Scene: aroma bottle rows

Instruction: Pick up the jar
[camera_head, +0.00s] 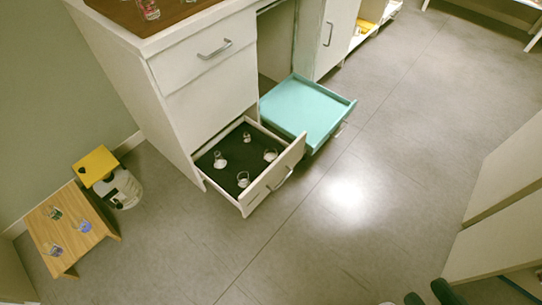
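Several small clear glass jars or bottles stand on the dark bottom of an open low drawer (225,203), among them a left one (219,161), a back one (247,138), a right one (270,155) and a front one (243,180). Small glass vessels also stand on a low wooden table at the lower left: a greenish one (54,213), a bluish one (84,226) and a purplish one (54,250). A reddish glass (149,10) stands on the brown countertop. I cannot tell which one is the jar. No gripper is clearly visible.
A teal drawer or tray (308,108) juts out beside the open drawer. A white canister with a yellow top (95,165) stands by the wooden table (72,263). Dark green shapes (444,291) at the bottom edge are unclear. The middle floor (330,225) is clear.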

